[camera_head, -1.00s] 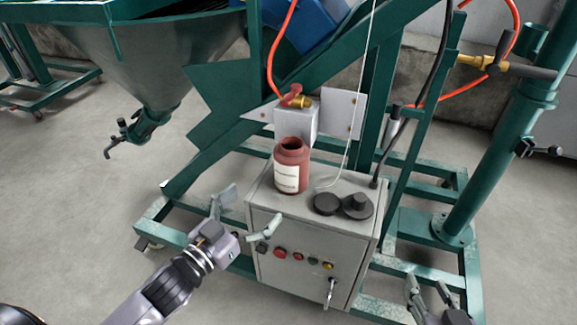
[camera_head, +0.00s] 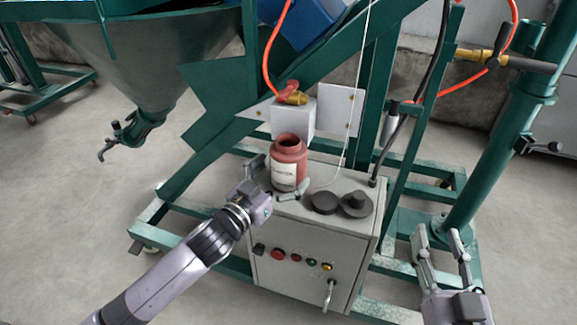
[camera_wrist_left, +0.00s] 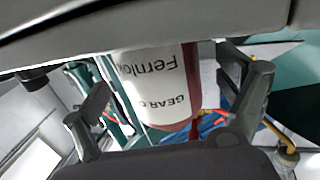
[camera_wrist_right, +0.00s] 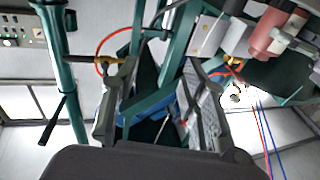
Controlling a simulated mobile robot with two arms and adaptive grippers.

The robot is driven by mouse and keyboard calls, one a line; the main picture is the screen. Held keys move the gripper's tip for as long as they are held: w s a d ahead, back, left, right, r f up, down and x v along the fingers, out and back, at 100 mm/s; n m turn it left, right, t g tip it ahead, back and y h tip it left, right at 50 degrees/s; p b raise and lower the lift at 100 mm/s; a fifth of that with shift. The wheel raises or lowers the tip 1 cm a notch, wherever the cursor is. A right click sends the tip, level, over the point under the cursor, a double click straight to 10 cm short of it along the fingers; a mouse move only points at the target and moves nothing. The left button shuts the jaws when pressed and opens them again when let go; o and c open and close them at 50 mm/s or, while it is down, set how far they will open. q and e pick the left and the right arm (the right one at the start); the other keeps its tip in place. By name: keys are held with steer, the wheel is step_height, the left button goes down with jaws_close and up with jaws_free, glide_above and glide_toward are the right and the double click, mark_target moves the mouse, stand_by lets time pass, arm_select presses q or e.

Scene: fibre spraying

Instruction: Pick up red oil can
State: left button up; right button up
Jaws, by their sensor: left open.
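The red oil can (camera_head: 289,160) has an open top and a white label. It stands upright on the grey control box, in its back left part. My left gripper (camera_head: 277,180) is open at the can, with one finger at its left and the other in front of its lower right. In the left wrist view the can's label (camera_wrist_left: 155,85) fills the space between the two spread fingers (camera_wrist_left: 165,115); contact cannot be told. My right gripper (camera_head: 438,243) is open and empty at the lower right. The can also shows in the right wrist view (camera_wrist_right: 266,38).
The grey control box (camera_head: 300,240) carries two black caps (camera_head: 340,203) right of the can and buttons on its front. A white block with a brass valve (camera_head: 293,97) stands behind the can. Green frame beams (camera_head: 365,100) and a steel hopper (camera_head: 135,65) surround it.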

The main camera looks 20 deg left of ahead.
arm_select(q)
steer(key=shift+x, duration=1.45)
arm_select(e)
steer(key=r, duration=0.1)
steer(key=r+t, duration=0.2)
steer(key=shift+s+a+r+y, duration=0.1)
steer(key=shift+s+a+y, duration=0.05)
steer(key=shift+s+y, duration=0.15)
arm_select(q)
steer(key=shift+c, duration=0.3)
steer(key=shift+r, duration=0.1)
steer(key=c, duration=1.5)
